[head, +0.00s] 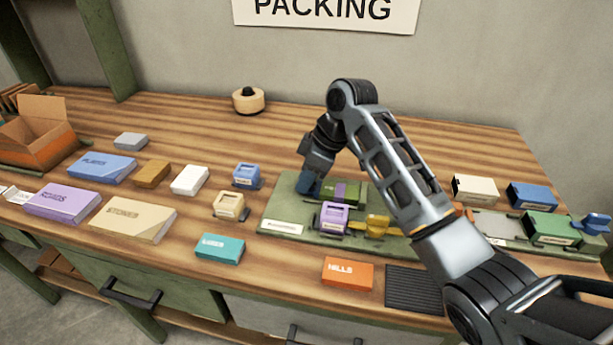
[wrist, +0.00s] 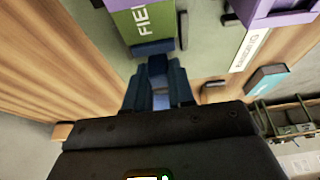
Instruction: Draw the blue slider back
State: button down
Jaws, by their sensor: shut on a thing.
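The blue slider (wrist: 154,48) sits against the end of a green box lettered "FIEL…" (wrist: 145,22) in the wrist view. My gripper (wrist: 158,75) is shut on the blue slider's grip. In the head view my gripper (head: 313,172) reaches down at the left end of the green box (head: 357,193), and a bit of blue (head: 308,186) shows beneath it. The box rests on a green board (head: 278,212). My fingers hide part of the slider.
A purple box (head: 333,217) and a yellow piece (head: 377,225) stand in front on the board. A cream holder (head: 229,205) and a blue one (head: 246,175) stand left. Another blue piece (head: 594,222) is at the far right. An orange box (head: 347,274) lies in front.

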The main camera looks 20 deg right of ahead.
aim_at(281, 188)
jog(key=shift+w+a+r, duration=0.1)
jog(key=shift+w+a, duration=0.5)
jog(key=shift+a, duration=0.2)
jog(key=shift+w+a, duration=0.6)
jog(key=shift+a, duration=0.2)
jog(key=c, duration=1.4)
grip_release()
jog(key=shift+a, duration=0.1)
jog(key=o, duration=0.4)
jog(key=shift+w+a, duration=0.1)
jog(key=shift+a, duration=0.1)
jog(key=shift+o, duration=0.2)
jog(key=shift+d, duration=0.15)
jog(key=b+v, duration=0.1)
jog(key=v, duration=0.6)
jog(key=shift+r, duration=0.35)
